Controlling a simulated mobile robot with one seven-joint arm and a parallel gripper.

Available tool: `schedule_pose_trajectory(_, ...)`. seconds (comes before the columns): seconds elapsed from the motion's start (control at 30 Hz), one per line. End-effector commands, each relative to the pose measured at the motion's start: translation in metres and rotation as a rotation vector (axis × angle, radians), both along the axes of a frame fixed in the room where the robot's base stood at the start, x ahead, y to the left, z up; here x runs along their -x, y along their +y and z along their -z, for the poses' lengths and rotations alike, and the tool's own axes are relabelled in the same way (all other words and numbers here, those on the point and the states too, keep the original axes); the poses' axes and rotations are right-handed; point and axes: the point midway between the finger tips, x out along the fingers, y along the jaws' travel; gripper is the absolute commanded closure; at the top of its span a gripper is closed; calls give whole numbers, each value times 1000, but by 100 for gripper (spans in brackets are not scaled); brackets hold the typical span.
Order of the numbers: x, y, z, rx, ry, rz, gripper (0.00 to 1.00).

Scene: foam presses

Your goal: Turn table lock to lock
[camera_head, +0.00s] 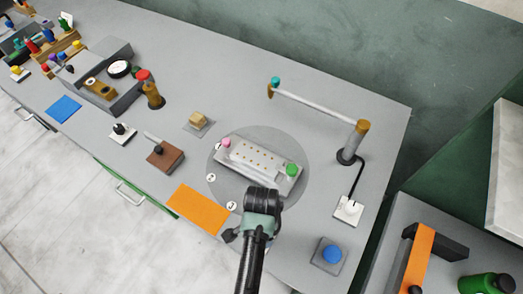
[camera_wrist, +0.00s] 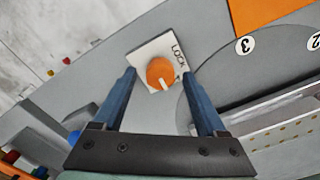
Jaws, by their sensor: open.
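The table lock is an orange round knob (camera_wrist: 160,72) on a white square plate (camera_wrist: 147,50) marked LOCK, in the wrist view. Its white pointer line points down and slightly right in that view, not at the word LOCK, which is at the knob's upper right. My gripper (camera_wrist: 160,78) is open, with one blue finger on each side of the knob; I cannot tell whether they touch it. In the head view the knob is hidden by my arm. The round grey turntable (camera_head: 221,190) holds a metal mould (camera_head: 262,166) with pink and green knobs.
An orange mat (camera_head: 197,208) lies left of the turntable. A blue button (camera_head: 332,254) sits to the right near my arm. A white bar on a post (camera_head: 355,140) stands behind. A brown block (camera_head: 165,158) and several small items are farther left.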

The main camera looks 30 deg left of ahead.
Motion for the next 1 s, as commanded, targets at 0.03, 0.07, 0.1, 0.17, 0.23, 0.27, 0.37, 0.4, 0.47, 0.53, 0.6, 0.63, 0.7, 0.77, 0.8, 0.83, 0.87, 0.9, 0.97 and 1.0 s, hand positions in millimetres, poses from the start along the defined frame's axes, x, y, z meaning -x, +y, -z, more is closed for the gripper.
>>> schedule_pose_trajectory(0.03,0,0,0,0,0,0,26)
schedule_pose_trajectory(0.07,0,0,0,0,0,0,26)
schedule_pose_trajectory(0.1,0,0,0,0,0,0,26)
schedule_pose_trajectory(0.17,0,0,0,0,0,0,31)
schedule_pose_trajectory(0.23,0,0,0,0,0,0,44)
schedule_pose_trajectory(0.27,0,0,0,0,0,0,49)
schedule_pose_trajectory(0.37,0,0,0,0,0,0,67)
schedule_pose_trajectory(0.4,0,0,0,0,0,0,74)
schedule_pose_trajectory(0.47,0,0,0,0,0,0,85)
schedule_pose_trajectory(0.53,0,0,0,0,0,0,98)
schedule_pose_trajectory(0.6,0,0,0,0,0,0,100)
schedule_pose_trajectory(0.63,0,0,0,0,0,0,100)
schedule_pose_trajectory(0.7,0,0,0,1,1,-2,100)
schedule_pose_trajectory(0.77,0,0,-1,1,1,-6,100)
schedule_pose_trajectory(0.8,0,0,-1,1,1,-11,100)
schedule_pose_trajectory(0.83,0,0,-1,1,1,-16,100)
schedule_pose_trajectory(0.87,0,0,-1,0,1,-23,100)
schedule_pose_trajectory(0.9,0,0,-1,0,1,-36,100)
schedule_pose_trajectory(0.97,0,0,-1,1,2,-58,100)
schedule_pose_trajectory(1.0,0,0,-2,1,2,-78,100)
